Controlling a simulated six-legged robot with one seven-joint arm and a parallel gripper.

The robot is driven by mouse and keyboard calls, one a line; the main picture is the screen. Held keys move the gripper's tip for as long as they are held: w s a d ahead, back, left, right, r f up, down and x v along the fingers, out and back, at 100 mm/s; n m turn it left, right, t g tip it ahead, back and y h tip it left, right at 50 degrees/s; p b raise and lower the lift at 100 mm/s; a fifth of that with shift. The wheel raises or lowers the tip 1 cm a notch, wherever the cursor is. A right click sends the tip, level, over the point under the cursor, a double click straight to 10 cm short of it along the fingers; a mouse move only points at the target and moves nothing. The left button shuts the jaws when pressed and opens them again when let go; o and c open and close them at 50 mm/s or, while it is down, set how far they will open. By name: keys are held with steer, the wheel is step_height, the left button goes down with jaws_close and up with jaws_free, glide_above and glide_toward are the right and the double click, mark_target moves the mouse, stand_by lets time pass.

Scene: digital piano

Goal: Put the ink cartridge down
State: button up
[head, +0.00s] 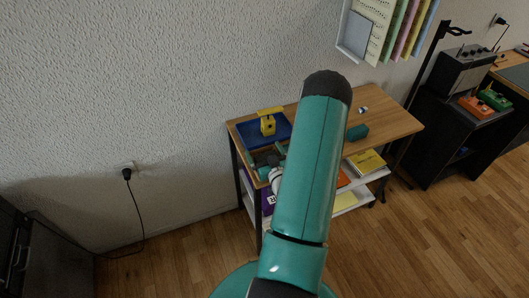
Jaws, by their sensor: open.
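A small yellow block with a dark spot (268,126) stands on a blue tray (249,132) at the left of the wooden desk top; it may be the ink cartridge, but it is too small to tell. A flat yellow piece (270,111) shows just behind it. My gripper (269,158) is small and dark at the desk's front left, nearer to me than the yellow block and apart from it. It is open, with nothing seen in it. My teal arm hides part of the desk and the gripper's surroundings.
A teal box (357,132) and a small blue-and-white item (363,110) lie on the desk's right part, which is otherwise clear. Shelves below hold yellow books (366,162). A wall rack (357,32) of sheets hangs above. A dark cabinet (460,130) stands right.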

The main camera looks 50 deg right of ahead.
mark_target(261, 159)
steer(key=shift+r, duration=0.35)
steer(key=v, duration=1.2)
steer(key=w+r+n+y, duration=0.1)
steer(key=w, duration=0.1)
steer(key=w+r+n, duration=0.1)
steer(key=w, duration=0.1)
steer(key=w+r+g+y, duration=0.1)
steer(key=w, duration=0.2)
steer(key=shift+d+r+n+y, duration=0.1)
steer(key=shift+r+n+y, duration=0.05)
steer(key=shift+n+y, duration=0.2)
steer(key=w+a+r+n+g+y, duration=0.1)
steer(key=w+a+r+n+g, duration=0.15)
steer(key=w+a+r, duration=0.55)
steer(key=w+a+r+g+y, duration=0.1)
steer(key=w+a+r+g, duration=0.15)
steer(key=a+r, duration=0.65)
steer(key=s+a+r+g+y, duration=0.2)
steer(key=s+a+r, duration=0.3)
steer(key=s+a, duration=0.2)
steer(key=s+a+r+n+g+y, duration=0.1)
steer(key=s+a+r+y, duration=0.1)
steer(key=s+a+r, duration=0.3)
steer(key=s+a, duration=0.3)
steer(key=a, duration=0.3)
steer(key=shift+a+r+g, duration=0.2)
steer(key=shift+a+g, duration=0.05)
steer(key=shift+g, duration=0.15)
